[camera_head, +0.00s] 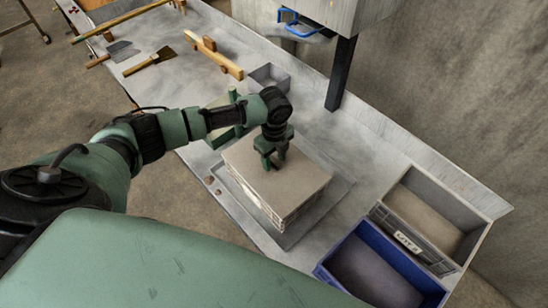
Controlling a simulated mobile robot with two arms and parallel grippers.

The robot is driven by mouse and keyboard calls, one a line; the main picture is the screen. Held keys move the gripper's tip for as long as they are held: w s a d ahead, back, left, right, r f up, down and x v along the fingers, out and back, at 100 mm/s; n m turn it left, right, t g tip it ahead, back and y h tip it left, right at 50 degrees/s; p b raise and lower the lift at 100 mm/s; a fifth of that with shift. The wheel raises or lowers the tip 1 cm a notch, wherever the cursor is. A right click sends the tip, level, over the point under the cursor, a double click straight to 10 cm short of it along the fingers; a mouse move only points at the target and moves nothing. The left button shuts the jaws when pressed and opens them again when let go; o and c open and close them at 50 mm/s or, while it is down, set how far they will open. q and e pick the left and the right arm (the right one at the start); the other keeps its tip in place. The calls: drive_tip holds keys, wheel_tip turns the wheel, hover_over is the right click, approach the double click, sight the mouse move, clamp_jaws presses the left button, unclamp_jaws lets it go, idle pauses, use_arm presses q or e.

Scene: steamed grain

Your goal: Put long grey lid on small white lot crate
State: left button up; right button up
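A pale box, seemingly the small white lot crate (285,222), stands on a grey plate on the bench in the middle. A flat grey-beige top, seemingly the long grey lid (305,184), covers it, and the crate's inside is hidden. I cannot tell whether the lid is fully seated. My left gripper (273,162) points down at the far half of this top, with its fingertips at or very near the surface. I cannot tell whether its fingers are closed on anything. My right gripper is not in view.
A grey crate (447,197) with a label and a blue crate (402,262) stand at the right. A small grey open box (268,77) is behind the gripper. A wooden tool (212,57) and a brush (150,61) lie at the back left. A dark post (341,75) stands behind.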

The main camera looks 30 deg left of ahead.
use_arm(q)
wheel_tip(320, 180, up, 6)
drive_tip(key=shift+r+b, duration=0.2)
drive_tip(key=shift+b, duration=0.65)
drive_tip(key=shift+r, duration=0.7)
drive_tip(key=shift+s, duration=0.1)
